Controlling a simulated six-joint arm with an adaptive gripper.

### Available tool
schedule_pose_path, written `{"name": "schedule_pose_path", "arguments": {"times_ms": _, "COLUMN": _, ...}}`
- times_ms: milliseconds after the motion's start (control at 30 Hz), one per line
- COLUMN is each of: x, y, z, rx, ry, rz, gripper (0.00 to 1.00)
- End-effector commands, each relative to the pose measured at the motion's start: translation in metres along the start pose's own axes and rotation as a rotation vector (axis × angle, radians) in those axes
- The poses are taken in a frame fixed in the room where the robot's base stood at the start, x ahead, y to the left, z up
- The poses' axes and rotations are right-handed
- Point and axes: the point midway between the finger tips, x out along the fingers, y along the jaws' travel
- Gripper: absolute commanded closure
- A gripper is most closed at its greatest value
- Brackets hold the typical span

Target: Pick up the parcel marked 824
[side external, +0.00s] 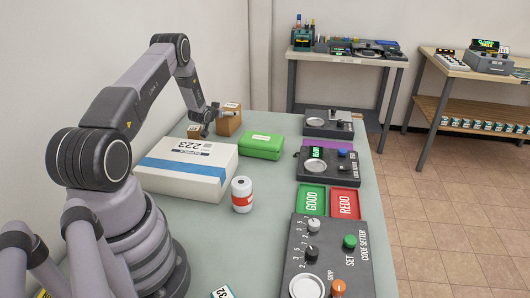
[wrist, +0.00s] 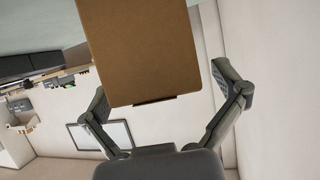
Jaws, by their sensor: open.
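No label reading 824 is legible in either view. A brown carton (side external: 229,123) with a white label on top stands at the far end of the table, and a smaller brown box (side external: 194,131) sits to its left. My gripper (side external: 209,116) is beside them at the far end. In the wrist view a plain brown box face (wrist: 140,50) fills the upper middle. My gripper's fingers (wrist: 161,82) are spread wide on either side of its lower part, with gaps visible. I cannot tell for sure which box this is.
A white parcel (side external: 187,166) with a blue band, a green case (side external: 261,146) and a white-and-red roll (side external: 242,194) stand nearer. Control boxes (side external: 328,166) and green (side external: 312,201) and red (side external: 345,202) trays line the right. Clear tabletop (side external: 255,245) lies in front.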

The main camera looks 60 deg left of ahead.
Motion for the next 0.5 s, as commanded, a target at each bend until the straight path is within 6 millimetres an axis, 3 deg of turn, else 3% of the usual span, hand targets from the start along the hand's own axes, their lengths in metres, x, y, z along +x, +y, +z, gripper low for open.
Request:
{"name": "schedule_pose_path", "arguments": {"times_ms": 200, "x": 0.021, "y": 0.001, "z": 0.0, "rx": 0.0, "ry": 0.0, "rz": 0.0, "gripper": 0.04}}
{"name": "schedule_pose_path", "arguments": {"times_ms": 500, "x": 0.023, "y": 0.0, "z": 0.0, "rx": 0.0, "ry": -0.002, "rz": 0.0, "gripper": 0.07}}
